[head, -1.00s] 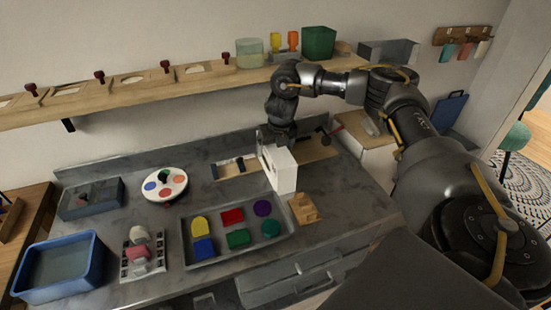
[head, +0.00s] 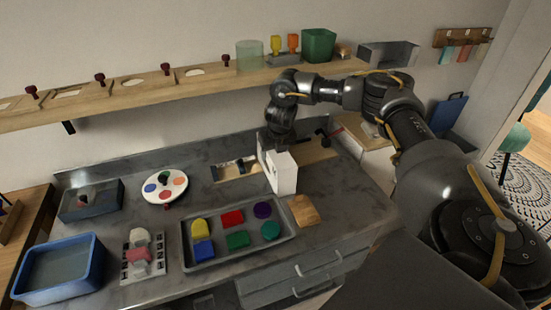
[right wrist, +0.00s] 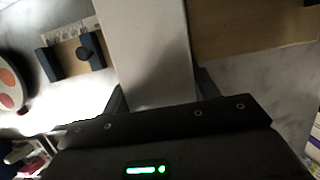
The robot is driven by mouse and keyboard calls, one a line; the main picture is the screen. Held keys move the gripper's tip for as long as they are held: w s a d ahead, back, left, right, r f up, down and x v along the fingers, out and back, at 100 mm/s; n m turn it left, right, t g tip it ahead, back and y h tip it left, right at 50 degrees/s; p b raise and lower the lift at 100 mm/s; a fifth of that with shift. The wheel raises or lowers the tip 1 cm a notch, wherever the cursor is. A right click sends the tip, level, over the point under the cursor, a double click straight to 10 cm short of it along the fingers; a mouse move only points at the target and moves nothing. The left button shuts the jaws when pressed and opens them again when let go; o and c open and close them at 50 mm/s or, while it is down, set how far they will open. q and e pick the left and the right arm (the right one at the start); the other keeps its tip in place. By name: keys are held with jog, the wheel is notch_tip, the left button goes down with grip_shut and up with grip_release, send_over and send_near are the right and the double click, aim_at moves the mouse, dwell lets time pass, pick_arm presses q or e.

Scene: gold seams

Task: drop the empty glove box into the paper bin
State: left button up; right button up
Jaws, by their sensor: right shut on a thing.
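The white glove box (head: 284,174) stands upright in the head view, over the back of the grey counter, behind the tray of coloured shapes. My right gripper (head: 272,148) is shut on it from behind. In the right wrist view the pale box (right wrist: 150,50) runs up the middle between the two fingers (right wrist: 162,98). I cannot tell whether its underside touches the counter. No container is clearly marked as the paper bin; a blue open tub (head: 62,268) stands at the counter's front left. My left gripper is not in view.
A grey tray (head: 215,253) holds several coloured shapes, with a wooden block (head: 303,210) at its right. A round palette (head: 164,187) and a dark box (head: 92,199) stand at left. A wooden shelf (head: 130,96) with jars runs above. A blue object (head: 449,112) stands at far right.

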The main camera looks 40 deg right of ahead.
jog(key=shift+r+b, duration=0.3)
jog(key=shift+r, duration=0.35)
jog(key=v, duration=0.2)
jog(key=shift+d+r+b, duration=0.1)
jog(key=shift+r+b, duration=0.25)
jog(key=s+r, duration=0.1)
jog(key=r, duration=0.1)
jog(key=s+r+p, duration=0.1)
jog(key=s+r, duration=0.1)
jog(key=s+d+r+p, duration=0.1)
jog(key=r, duration=0.1)
jog(key=shift+s, duration=0.3)
jog(key=s+d+r+p, duration=0.1)
jog(key=s+r+p, duration=0.1)
jog(key=s, duration=0.6)
jog(key=shift+s+d+r, duration=0.15)
jog(key=shift+s+r, duration=0.15)
jog(key=shift+r, duration=0.25)
